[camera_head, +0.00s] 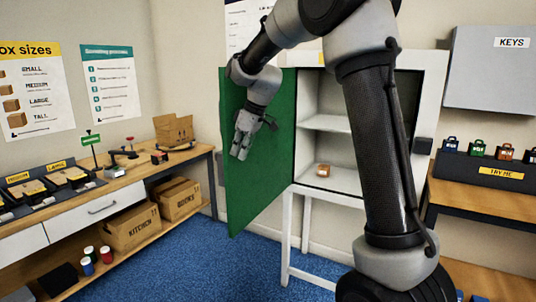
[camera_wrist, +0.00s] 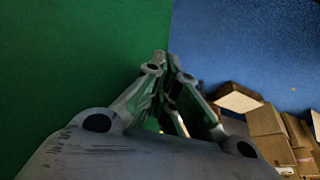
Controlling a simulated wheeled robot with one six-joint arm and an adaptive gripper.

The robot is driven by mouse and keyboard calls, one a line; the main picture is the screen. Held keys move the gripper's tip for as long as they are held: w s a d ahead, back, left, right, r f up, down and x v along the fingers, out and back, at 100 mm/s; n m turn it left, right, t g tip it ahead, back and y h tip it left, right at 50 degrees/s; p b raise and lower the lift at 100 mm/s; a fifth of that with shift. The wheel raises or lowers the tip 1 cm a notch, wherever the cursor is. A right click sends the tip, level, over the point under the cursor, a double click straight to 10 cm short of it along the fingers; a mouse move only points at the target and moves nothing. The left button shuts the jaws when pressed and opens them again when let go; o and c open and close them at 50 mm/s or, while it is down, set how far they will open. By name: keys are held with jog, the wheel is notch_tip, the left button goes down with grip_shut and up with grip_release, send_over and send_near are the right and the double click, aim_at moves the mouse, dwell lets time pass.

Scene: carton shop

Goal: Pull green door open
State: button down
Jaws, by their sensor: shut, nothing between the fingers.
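The green door (camera_head: 248,185) stands swung open to the left of the white cabinet (camera_head: 439,90), hinged at its left side. The cabinet's inside shows, with a shelf and a small brown box (camera_head: 323,171) at the bottom. My gripper (camera_head: 238,153) is shut and empty, in front of the door's face in the head view. In the wrist view my gripper (camera_wrist: 160,60) points along the green door (camera_wrist: 70,70), which fills the left side. I cannot tell whether the fingers touch it. No handle shows on the door.
A workbench (camera_head: 150,177) with several cartons on its lower shelf stands at the left. A grey KEYS box (camera_head: 490,75) hangs at the right above a wooden table (camera_head: 485,203). The blue floor (camera_head: 190,262) is clear below the door.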

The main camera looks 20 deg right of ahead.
aim_at(224, 147)
jog(key=w+a, duration=0.4)
jog(key=w, duration=0.1)
dwell(0.4)
